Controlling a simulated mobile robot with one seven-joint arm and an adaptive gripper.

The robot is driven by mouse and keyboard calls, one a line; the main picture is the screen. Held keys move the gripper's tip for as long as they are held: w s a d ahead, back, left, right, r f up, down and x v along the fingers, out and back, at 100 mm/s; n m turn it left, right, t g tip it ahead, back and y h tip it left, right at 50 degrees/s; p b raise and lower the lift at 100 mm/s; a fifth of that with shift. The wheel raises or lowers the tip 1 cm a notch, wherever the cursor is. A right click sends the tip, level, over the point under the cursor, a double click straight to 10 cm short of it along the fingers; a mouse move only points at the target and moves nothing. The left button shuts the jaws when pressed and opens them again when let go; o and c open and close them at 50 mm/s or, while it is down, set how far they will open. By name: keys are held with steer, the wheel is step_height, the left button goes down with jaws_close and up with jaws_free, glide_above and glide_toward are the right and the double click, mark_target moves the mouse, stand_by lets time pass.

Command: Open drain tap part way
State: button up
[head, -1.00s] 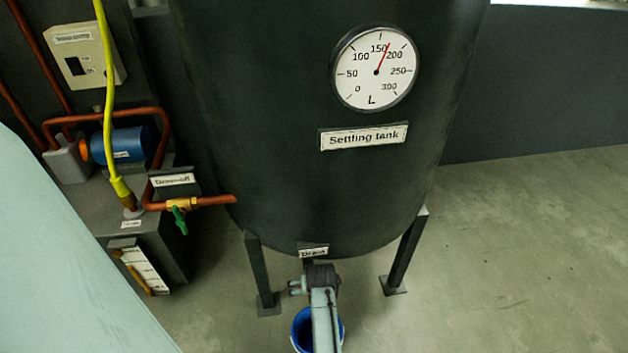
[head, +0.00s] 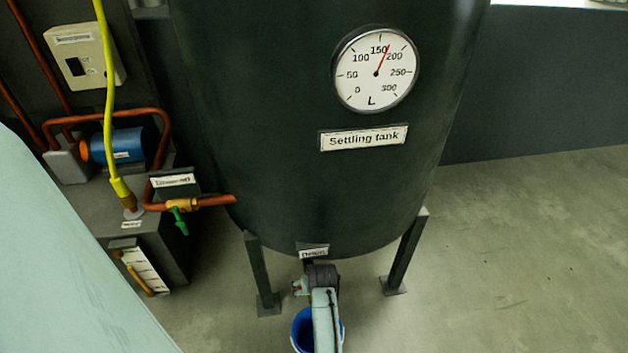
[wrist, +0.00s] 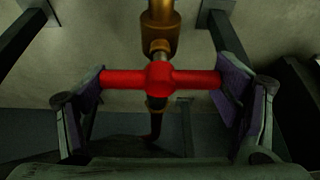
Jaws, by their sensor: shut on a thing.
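The drain tap's red bar handle (wrist: 160,78) lies crosswise in the wrist view, on a brass valve body (wrist: 160,35). My gripper (wrist: 162,82) has one finger pad at each end of the red handle and is shut on it. In the head view, my gripper and wrist (head: 318,276) are under the front of the dark green settling tank (head: 310,190), just below the drain label (head: 313,252). They hide the tap there. A blue bucket (head: 303,330) stands on the floor below, partly covered by my arm.
Dark tank legs (head: 260,272) stand on both sides of my wrist. The tank gauge (head: 376,69) reads about 175 L. A draw-off valve with a green handle (head: 179,220) is on a copper pipe at left. Floor at right is clear.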

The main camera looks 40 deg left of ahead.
steer(key=shift+r+n, duration=0.1)
steer(key=shift+n, duration=0.2)
steer(key=n+g+p, duration=0.1)
steer(key=n, duration=0.1)
steer(key=shift+n, duration=0.3)
steer(key=shift+n+g+y+p, duration=0.4)
steer(key=shift+n+g, duration=0.2)
steer(key=shift+n, duration=0.9)
steer(key=o, duration=1.1)
steer(key=v, duration=1.1)
steer(key=shift+d+r, duration=0.25)
steer(key=shift+r, duration=0.1)
